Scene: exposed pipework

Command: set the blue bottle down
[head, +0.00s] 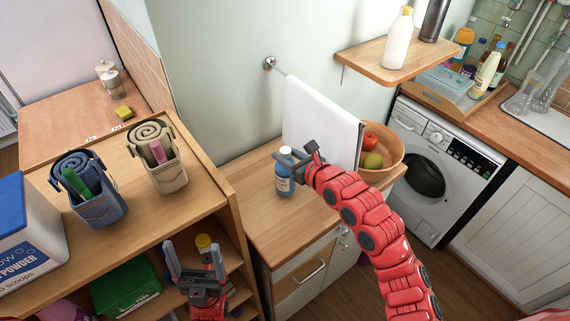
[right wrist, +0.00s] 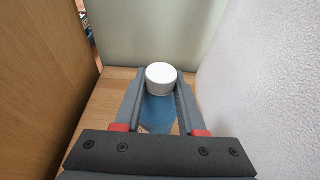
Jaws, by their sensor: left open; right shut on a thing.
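The blue bottle (head: 284,183) has a white cap and a pale label. It is upright at the wooden counter (head: 257,215), left of the hanging white towel; I cannot tell whether its base touches the top. My right gripper (head: 288,158) is shut on it near the cap. In the right wrist view, the white cap of the blue bottle (right wrist: 161,77) shows between the fingers of my right gripper (right wrist: 161,95), with the blue body partly hidden below. My left gripper (head: 193,250) is open and empty in front of the shelf unit at lower left.
A white towel (head: 318,123) hangs from a wall bar close beside the right gripper. A fruit bowl (head: 390,162) stands behind it. The counter's front left is clear.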

